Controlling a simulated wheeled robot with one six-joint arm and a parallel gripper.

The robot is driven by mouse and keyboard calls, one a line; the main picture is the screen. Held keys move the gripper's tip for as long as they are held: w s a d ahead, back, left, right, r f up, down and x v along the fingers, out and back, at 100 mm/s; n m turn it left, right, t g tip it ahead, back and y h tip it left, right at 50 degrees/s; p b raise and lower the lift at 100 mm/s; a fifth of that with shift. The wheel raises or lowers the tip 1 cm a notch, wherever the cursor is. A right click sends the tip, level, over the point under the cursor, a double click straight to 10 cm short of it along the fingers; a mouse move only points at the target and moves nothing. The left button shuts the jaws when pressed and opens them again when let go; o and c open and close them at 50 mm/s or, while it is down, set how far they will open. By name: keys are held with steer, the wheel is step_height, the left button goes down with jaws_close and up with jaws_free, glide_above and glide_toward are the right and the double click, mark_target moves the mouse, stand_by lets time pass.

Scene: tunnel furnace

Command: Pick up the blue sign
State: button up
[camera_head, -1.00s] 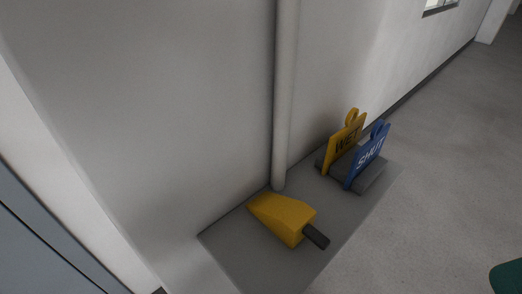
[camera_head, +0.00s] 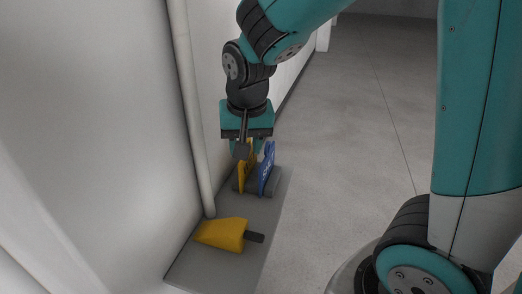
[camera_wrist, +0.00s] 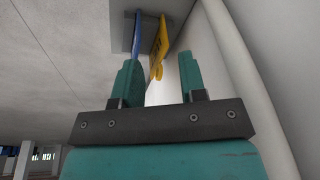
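The blue sign (camera_head: 267,168) stands upright in a dark grey holder (camera_head: 257,193) on the grey slab, to the right of the yellow sign (camera_head: 248,170). My gripper (camera_head: 243,146) is above the signs, nearer the yellow one, and hides part of its top. In the wrist view, my gripper (camera_wrist: 160,82) has its two teal fingers spread with nothing held between them. The blue sign shows edge-on there (camera_wrist: 137,35), beyond the left finger, with the yellow sign (camera_wrist: 158,48) beyond the gap.
A yellow wedge (camera_head: 222,234) with a dark handle lies on the front of the grey slab (camera_head: 215,272). A vertical pipe (camera_head: 190,110) and the white wall stand close on the left. Open floor (camera_head: 340,130) lies to the right.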

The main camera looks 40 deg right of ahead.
steer(key=w+d+r+m+h+p, duration=0.2)
steer(key=w+d+m+h+p, duration=0.1)
steer(key=w+d+m, duration=0.3)
steer(key=p, duration=0.3)
glide_toward(266, 153)
steer(key=shift+n, duration=0.3)
steer(key=x, duration=0.5)
steer(key=shift+w+d+f, duration=0.15)
steer(key=shift+w, duration=0.1)
steer(key=shift+p+x, duration=1.2)
steer(key=shift+x, duration=1.8)
jaws_close()
